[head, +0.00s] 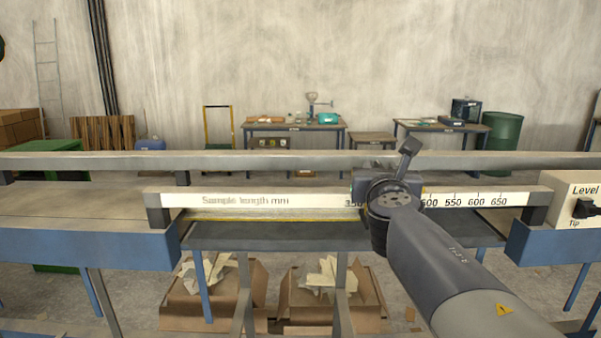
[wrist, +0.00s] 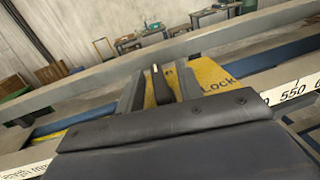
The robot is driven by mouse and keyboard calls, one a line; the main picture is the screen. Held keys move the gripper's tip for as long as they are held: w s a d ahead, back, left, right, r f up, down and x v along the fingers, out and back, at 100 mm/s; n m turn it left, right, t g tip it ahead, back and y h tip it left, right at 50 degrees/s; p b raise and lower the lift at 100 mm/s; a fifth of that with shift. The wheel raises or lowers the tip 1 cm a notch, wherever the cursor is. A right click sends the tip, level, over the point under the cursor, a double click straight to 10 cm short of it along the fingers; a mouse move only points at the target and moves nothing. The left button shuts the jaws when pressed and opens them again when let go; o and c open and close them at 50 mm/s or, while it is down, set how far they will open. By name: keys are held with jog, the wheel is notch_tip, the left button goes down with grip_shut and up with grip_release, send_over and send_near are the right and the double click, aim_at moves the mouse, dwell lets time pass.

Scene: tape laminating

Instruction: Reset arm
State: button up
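In the wrist view, my gripper (wrist: 160,72) has its two grey fingers spread apart, one on each side of a dark upright lever (wrist: 160,86). Yellow surface shows on both sides of the lever, so the fingers look clear of it. Behind stands a yellow plate marked "Lock" (wrist: 212,76). In the head view, my arm reaches from the lower right up to the ruler bar (head: 250,200), marked "Sample length mm". The arm's end covers part of the scale, and my fingertips are hidden there.
A long grey rail (head: 90,163) runs behind the ruler bar. A control box marked "Level" and "Tip" (head: 572,188) stands at the right. Cardboard boxes with scraps (head: 190,318) sit below. Work tables (head: 294,127) stand along the back wall. The space above the left tabletop is clear.

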jog(key=shift+m+g+h+p, duration=0.7)
jog(key=shift+m+h+p, duration=0.7)
jog(key=shift+h, duration=1)
jog(key=shift+s+d+m, duration=0.1)
jog(key=shift+m, duration=0.4)
